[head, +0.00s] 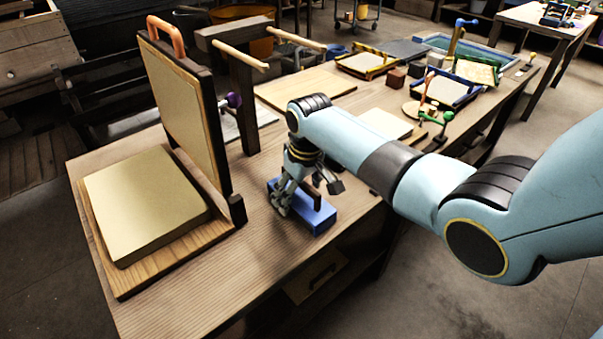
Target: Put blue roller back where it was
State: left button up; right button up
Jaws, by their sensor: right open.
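A blue block-shaped tool (312,219) with a dark upright grip lies on the wooden table near its front edge. I cannot tell for sure that it is the blue roller; no plain roller shape shows. My right gripper (304,194) points down right over this blue tool. Its fingers are open, one at the tool's left end and one near its dark grip. Whether they touch it is unclear. The gripper and arm hide part of the tool's back. My left gripper is out of view.
A wooden stand (246,110) with two pegs rises behind the gripper. A hinged mould (190,104) stands upright at left, above a pale slab (146,200). Blue-framed trays (450,86), a green clamp-like thing (437,120) and boards lie farther back.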

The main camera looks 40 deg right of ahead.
jog(key=r, duration=0.4)
jog(key=s+r, duration=0.1)
jog(key=r, duration=0.3)
jog(key=r+p, duration=0.1)
jog(key=r, duration=0.3)
jog(key=shift+s, duration=0.4)
